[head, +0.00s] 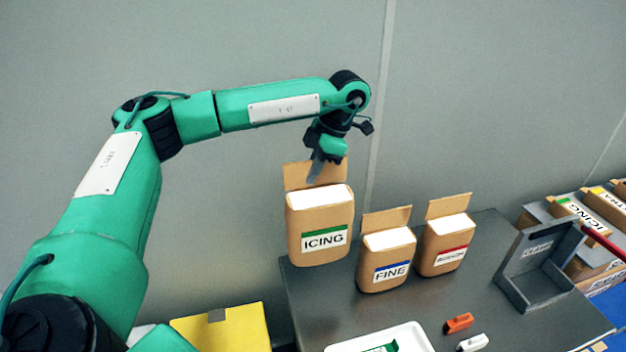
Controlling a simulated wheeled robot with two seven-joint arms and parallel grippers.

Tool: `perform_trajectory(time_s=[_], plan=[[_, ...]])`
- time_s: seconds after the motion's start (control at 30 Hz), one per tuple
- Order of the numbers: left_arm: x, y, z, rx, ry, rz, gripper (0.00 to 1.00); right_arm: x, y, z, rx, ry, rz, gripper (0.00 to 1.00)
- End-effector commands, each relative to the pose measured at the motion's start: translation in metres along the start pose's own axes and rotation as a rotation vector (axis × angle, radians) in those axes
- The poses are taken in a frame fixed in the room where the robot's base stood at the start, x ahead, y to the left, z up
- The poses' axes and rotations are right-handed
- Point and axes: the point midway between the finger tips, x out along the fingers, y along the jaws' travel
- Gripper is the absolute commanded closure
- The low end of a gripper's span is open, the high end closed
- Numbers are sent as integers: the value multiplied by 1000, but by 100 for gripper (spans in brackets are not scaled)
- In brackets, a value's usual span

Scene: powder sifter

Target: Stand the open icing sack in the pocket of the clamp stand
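The open icing sack (321,226) is brown with a white top and a green-banded ICING label. It hangs upright at the table's back left, seemingly lifted, though the gap beneath is hard to judge. My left gripper (322,172) is at its raised back flap and appears shut on it; the fingertips are partly hidden. The grey clamp stand (540,268), with a labelled back plate and an empty-looking pocket, stands on the right of the table, well to the right of the sack. My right gripper is out of view.
A FINE sack (386,260) and a red-labelled sack (446,245) stand between the icing sack and the stand. An orange clip (458,322), a white clip (473,342) and a white tray (345,347) lie in front. More packs (606,206) are at far right.

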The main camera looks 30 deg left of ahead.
Motion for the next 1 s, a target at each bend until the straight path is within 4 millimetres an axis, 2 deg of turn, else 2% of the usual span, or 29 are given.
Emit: perform_trajectory(time_s=[0.23, 0.47, 0.67, 1.0], plan=[[-8, 0, -3, 0, -3, 1, 100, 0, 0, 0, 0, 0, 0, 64], [-3, -4, 1, 67, -1, 29, 100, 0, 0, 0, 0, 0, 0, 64], [12, -15, 13, 294, 0, 123, 100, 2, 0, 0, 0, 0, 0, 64], [41, -44, 37, 812, -1, 339, 100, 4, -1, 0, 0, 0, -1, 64]])
